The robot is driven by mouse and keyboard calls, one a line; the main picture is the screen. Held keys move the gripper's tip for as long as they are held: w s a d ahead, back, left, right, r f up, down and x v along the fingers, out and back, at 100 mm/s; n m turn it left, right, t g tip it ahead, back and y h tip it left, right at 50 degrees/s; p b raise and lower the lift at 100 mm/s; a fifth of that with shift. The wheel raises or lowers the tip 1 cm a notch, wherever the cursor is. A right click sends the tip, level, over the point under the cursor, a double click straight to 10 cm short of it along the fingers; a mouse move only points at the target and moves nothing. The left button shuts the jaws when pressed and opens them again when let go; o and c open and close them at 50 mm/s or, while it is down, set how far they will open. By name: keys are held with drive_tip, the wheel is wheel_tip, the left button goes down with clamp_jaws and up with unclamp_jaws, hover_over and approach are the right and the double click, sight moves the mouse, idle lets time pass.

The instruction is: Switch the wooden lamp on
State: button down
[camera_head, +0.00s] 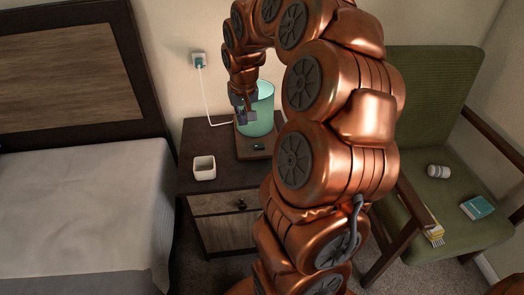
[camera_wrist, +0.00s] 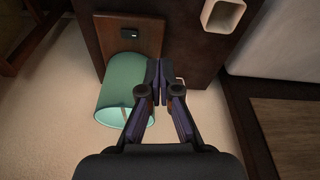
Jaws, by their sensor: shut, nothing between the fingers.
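The lamp has a teal cylindrical shade (camera_head: 262,112) and a brown wooden base (camera_head: 241,152) on the nightstand. A small black switch (camera_head: 259,147) sits on the front part of the base. The wrist view also shows the shade (camera_wrist: 122,82), the wooden base (camera_wrist: 113,42) and the switch (camera_wrist: 129,33). My gripper (camera_head: 243,120) is in front of the shade's left side in the head view, above the base and apart from the switch. In the wrist view my gripper (camera_wrist: 160,70) is shut and empty, beside the shade. I cannot tell whether the lamp is lit.
A white square cup (camera_head: 204,168) stands on the dark nightstand (camera_head: 196,139), left of the lamp; it also shows in the wrist view (camera_wrist: 222,14). A white cord runs to a wall outlet (camera_head: 199,60). A bed (camera_head: 80,205) is left, a green chair (camera_head: 432,95) right.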

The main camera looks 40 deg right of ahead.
drive_tip(key=m+b, duration=0.2)
hover_over(261, 145)
drive_tip(key=s+a, duration=0.2)
drive_tip(key=s, duration=0.1)
drive_tip(key=s+x, duration=0.1)
drive_tip(key=x, duration=0.4)
drive_tip(key=shift+a+r+h, duration=0.1)
drive_tip(key=shift+a+h, duration=0.05)
drive_tip(key=shift+h, duration=0.25)
drive_tip(key=x, duration=1.2)
drive_tip(key=shift+s+a, duration=0.15)
drive_tip(key=shift+a, duration=0.1)
drive_tip(key=shift+f, duration=1.05)
drive_tip(key=shift+a, duration=0.1)
